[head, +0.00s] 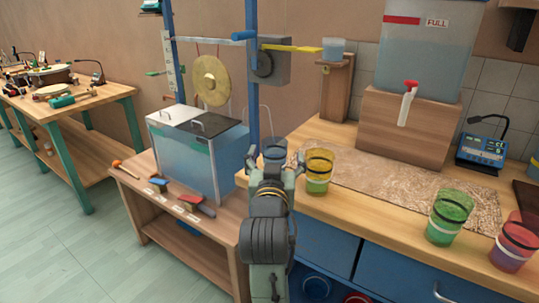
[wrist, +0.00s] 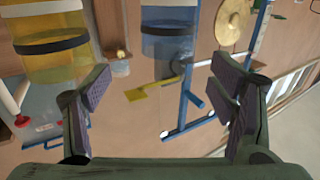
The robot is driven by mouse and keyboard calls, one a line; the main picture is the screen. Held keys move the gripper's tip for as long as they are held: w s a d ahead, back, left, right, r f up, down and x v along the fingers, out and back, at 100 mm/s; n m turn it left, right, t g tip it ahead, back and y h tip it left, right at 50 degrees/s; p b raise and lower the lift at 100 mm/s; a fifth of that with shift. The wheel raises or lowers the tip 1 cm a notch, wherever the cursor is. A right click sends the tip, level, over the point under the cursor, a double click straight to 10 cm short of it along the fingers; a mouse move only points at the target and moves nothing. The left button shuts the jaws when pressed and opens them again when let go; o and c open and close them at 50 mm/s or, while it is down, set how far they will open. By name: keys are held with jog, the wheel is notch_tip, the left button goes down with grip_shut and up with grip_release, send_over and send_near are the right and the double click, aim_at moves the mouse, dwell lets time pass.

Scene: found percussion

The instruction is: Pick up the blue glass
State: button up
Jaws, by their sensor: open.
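The blue glass (head: 274,147) stands at the left end of the wooden counter, upright, with a dark band. My gripper (head: 275,161) hides its lower part in the head view. In the wrist view the blue glass (wrist: 168,48) shows near the top middle, between the lines of the two fingers. My gripper (wrist: 162,92) is open, with a wide gap and nothing between its pads. I cannot tell exactly how far the glass is from the fingertips.
A yellow glass (head: 319,165) stands close to the right of the blue one. A green glass (head: 447,222) and a red glass (head: 514,246) stand farther right. A water tank (head: 200,160) is left, a gong (head: 211,80) behind.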

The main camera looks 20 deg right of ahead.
aim_at(277, 152)
jog(key=x, duration=0.3)
jog(key=shift+w+d+f+p, duration=0.15)
jog(key=shift+w+d+p, duration=0.05)
jog(key=shift+w, duration=0.65)
jog(key=shift+w+d+f+p, duration=0.1)
jog(key=shift+w+d+p, duration=0.15)
jog(key=shift+w, duration=0.6)
jog(key=shift+w+d+f+p, duration=0.15)
jog(key=shift+w+p, duration=0.05)
jog(key=shift+w, duration=0.65)
jog(key=shift+r, duration=0.1)
grip_shut()
